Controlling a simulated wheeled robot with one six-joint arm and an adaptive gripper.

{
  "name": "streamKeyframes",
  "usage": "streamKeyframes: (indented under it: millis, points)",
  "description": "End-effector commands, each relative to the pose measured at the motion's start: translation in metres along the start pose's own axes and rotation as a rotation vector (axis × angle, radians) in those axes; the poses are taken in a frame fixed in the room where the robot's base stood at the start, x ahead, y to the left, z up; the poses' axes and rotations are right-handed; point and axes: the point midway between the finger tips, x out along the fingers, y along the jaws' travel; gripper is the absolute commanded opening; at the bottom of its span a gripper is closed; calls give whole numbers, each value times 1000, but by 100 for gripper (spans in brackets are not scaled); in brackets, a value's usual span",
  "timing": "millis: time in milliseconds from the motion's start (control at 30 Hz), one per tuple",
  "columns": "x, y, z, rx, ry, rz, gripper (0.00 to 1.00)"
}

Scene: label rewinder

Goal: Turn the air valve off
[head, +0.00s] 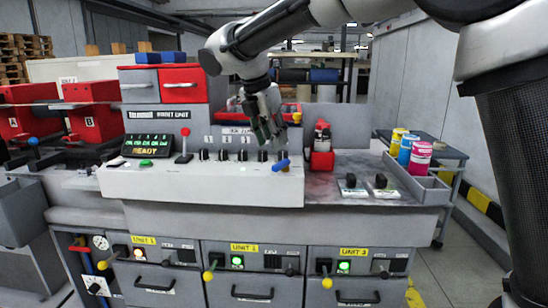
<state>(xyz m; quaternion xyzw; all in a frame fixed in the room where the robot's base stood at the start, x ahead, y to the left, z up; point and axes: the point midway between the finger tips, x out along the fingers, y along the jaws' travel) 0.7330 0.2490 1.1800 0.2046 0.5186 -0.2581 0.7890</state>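No part is legibly marked as the air valve. Which of these is the air valve I cannot tell. My gripper (265,130) hangs fingers down over the right part of the grey console, far up and right of the gauge panel. No object shows in it. Its finger gap is too small to read.
The console (200,185) carries a red-knobbed lever (185,145), a green button (146,163), several black knobs and a blue-handled lever (280,165) beneath my gripper. Yellow-ball levers (208,275) stick out from the lower units. Coloured cans (420,157) stand at right.

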Motion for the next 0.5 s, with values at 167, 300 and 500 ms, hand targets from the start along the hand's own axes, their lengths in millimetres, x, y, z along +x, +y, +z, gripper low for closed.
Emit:
streamKeyframes:
  millis: [167, 300, 500]
  points:
    - [1, -2, 1, -107, -2, -9, 39]
    - [14, -3, 0, -129, -1, -11, 39]
    - [48, -4, 0, -126, 0, -12, 39]
